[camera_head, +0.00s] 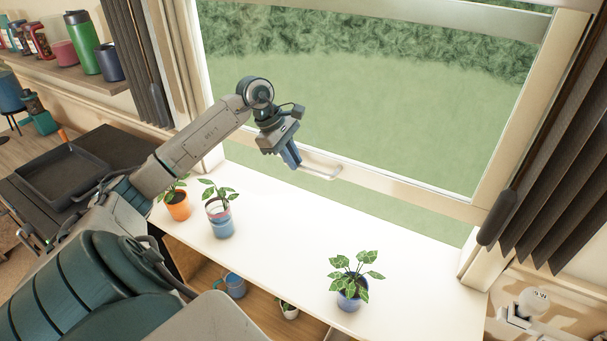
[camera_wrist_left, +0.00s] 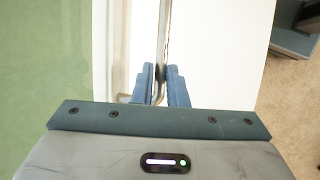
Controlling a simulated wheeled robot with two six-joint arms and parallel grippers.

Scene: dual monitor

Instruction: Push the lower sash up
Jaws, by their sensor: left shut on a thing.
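The lower sash (camera_head: 405,192) is a cream-framed pane whose bottom rail shows in the head view. A strip of green outdoors shows beneath the rail, so the sash stands partly raised above the white sill (camera_head: 275,245). A pale metal handle (camera_head: 327,174) sticks out from the rail. My left gripper (camera_head: 291,157) is at the handle's left end, its blue fingers shut on it. In the left wrist view, the handle bar (camera_wrist_left: 163,45) runs between the two fingers (camera_wrist_left: 161,88). My right gripper is out of view.
Three potted plants stand on the sill: an orange pot (camera_head: 178,206), a blue-and-white pot (camera_head: 220,218) below my left arm, and a blue pot (camera_head: 350,295). Dark curtains (camera_head: 555,165) hang at both sides. A shelf with a green tumbler (camera_head: 84,45) is at upper left.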

